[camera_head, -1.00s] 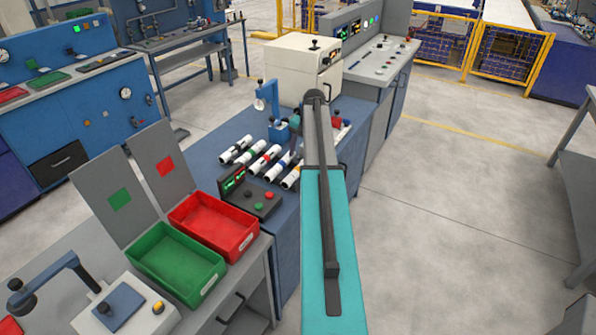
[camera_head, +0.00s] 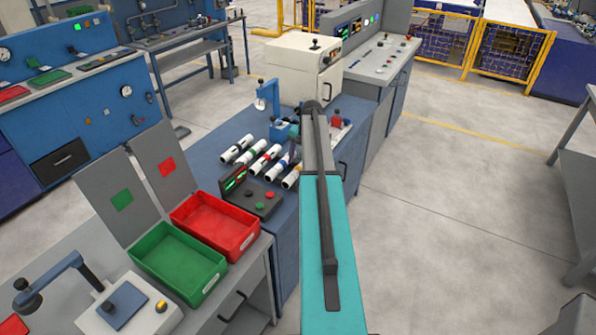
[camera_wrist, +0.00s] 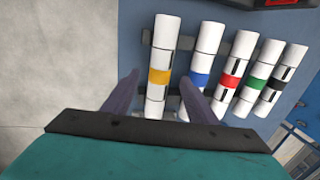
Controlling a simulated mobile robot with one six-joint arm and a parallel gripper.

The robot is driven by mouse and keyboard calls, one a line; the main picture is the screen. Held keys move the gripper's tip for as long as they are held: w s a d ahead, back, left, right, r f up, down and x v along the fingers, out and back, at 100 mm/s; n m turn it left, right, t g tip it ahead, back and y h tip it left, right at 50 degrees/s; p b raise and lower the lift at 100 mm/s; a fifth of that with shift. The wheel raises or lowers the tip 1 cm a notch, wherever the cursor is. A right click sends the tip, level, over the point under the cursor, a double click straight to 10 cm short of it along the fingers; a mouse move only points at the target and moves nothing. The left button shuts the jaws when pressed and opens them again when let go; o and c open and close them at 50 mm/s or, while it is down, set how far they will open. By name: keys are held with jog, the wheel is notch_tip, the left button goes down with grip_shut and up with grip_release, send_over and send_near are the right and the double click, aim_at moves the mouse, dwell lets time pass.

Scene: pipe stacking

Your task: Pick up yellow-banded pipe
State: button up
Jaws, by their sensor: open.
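The yellow-banded pipe (camera_wrist: 164,55) is white and lies in a dark rack at the left end of a row of pipes in the wrist view. My gripper (camera_wrist: 160,85) is open, with one finger on each side of this pipe near its yellow band. The right finger sits close to the blue-banded pipe (camera_wrist: 207,50). I cannot tell how high the fingers are over the pipe. In the head view the yellow-banded pipe (camera_head: 291,178) is the nearest of the row, partly beside my arm. My gripper's fingertips are hard to make out there.
Red-banded (camera_wrist: 235,65), green-banded (camera_wrist: 261,70) and black-banded (camera_wrist: 283,70) pipes lie further right. A control box (camera_head: 253,197), a red bin (camera_head: 215,225) and a green bin (camera_head: 177,262) stand nearer. A blue dial gauge stand (camera_head: 275,115) stands behind the rack.

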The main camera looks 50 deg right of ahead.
aim_at(298, 168)
jog(key=shift+w+a+f+p, duration=0.15)
jog(key=shift+f+p, duration=0.3)
jog(key=shift+f, duration=0.5)
jog(key=shift+w+d+f+p, duration=0.15)
jog(key=shift+f+p, duration=0.25)
jog(key=shift+f, duration=0.55)
jog(key=shift+a, duration=0.1)
jog(key=c, duration=1.2)
